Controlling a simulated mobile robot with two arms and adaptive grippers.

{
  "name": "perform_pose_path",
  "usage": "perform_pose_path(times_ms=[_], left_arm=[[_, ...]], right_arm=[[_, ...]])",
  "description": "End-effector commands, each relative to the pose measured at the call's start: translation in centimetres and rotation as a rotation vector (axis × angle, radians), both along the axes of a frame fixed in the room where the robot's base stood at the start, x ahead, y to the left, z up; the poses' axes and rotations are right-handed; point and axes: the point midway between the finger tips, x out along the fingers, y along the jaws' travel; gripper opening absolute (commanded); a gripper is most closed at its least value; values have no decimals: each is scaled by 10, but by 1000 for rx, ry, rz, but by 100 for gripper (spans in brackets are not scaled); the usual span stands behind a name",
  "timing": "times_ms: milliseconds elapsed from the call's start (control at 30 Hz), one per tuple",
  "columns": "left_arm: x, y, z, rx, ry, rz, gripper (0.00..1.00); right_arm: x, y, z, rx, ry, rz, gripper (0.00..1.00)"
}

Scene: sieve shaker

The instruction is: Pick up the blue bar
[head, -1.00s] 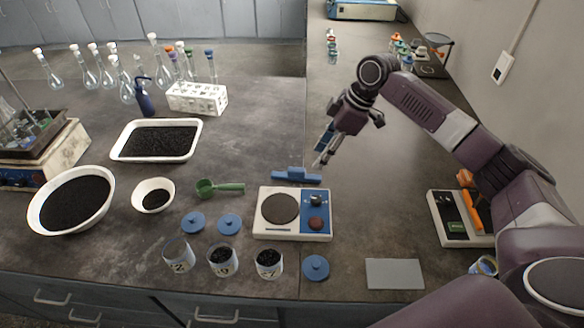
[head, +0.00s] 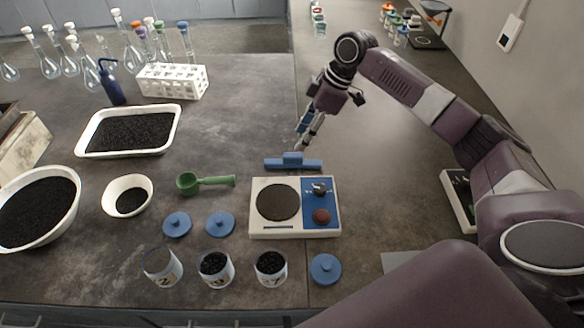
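The blue bar (head: 277,163) lies on the dark bench just behind the white and blue hotplate-like device (head: 260,229). It is long and flat, with a raised block in its middle. My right gripper (head: 305,143) points down just behind and above the bar, slightly right of its middle. Its two thin fingers show apart with nothing between them. I cannot tell whether a fingertip touches the bar. My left gripper is not in view.
A green scoop (head: 205,182) and blue lids (head: 220,224) lie left of the device. Jars of black grains (head: 270,268) stand in front. A white tray (head: 130,131), bowls and flasks fill the left. The bench behind the bar is clear.

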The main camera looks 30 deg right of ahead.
Motion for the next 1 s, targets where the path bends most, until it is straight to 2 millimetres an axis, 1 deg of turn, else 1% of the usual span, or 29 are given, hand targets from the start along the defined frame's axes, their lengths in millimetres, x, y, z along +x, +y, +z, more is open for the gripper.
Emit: perform_pose_path(times_ms=[33,100,167,300,467,633,733,833,1000], left_arm=[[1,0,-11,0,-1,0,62],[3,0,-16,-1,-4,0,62],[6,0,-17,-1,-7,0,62],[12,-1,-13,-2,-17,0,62],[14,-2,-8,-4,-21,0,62],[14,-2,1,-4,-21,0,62],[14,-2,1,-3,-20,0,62],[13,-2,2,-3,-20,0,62],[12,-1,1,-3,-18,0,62]], right_arm=[[0,0,-11,0,0,0,39],[0,0,-16,0,0,0,39],[0,1,-18,0,0,0,39],[2,5,-28,2,1,1,39],[6,10,-44,2,3,0,39],[11,15,-68,0,4,-1,39],[13,20,-81,1,4,-1,39],[15,22,-88,1,1,-1,39],[15,22,-90,0,0,0,39]])
